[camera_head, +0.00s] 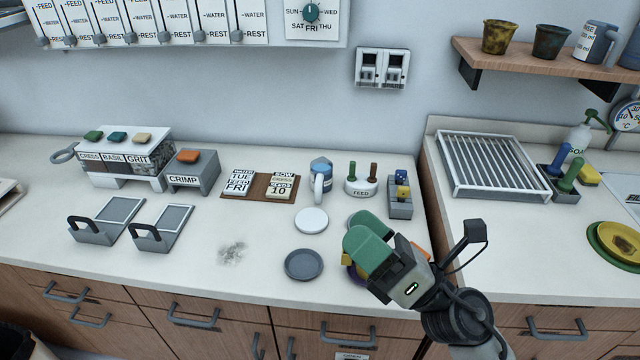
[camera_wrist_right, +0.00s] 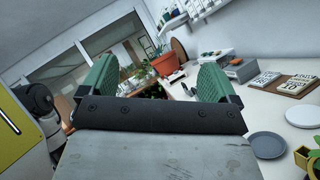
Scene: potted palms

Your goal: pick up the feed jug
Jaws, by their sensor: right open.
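A small blue-and-white jug (camera_head: 326,170) with a pale handle stands upright at the back of the counter, just right of the brown card board; its label is not readable and I take it as the feed jug. My right gripper (camera_head: 364,234) has green finger pads, is open and hangs over the counter's front part, in front and to the right of the jug, apart from it. In the right wrist view its fingers (camera_wrist_right: 155,88) are wide apart with nothing held between them. I cannot make out the jug there. My left gripper is not in view.
A white FEED stand (camera_head: 361,187) with two pegs and a grey holder (camera_head: 400,207) stand right of the jug. A white disc (camera_head: 311,221) and a grey saucer (camera_head: 304,264) lie in front. Another jug (camera_head: 592,45) stands on the shelf.

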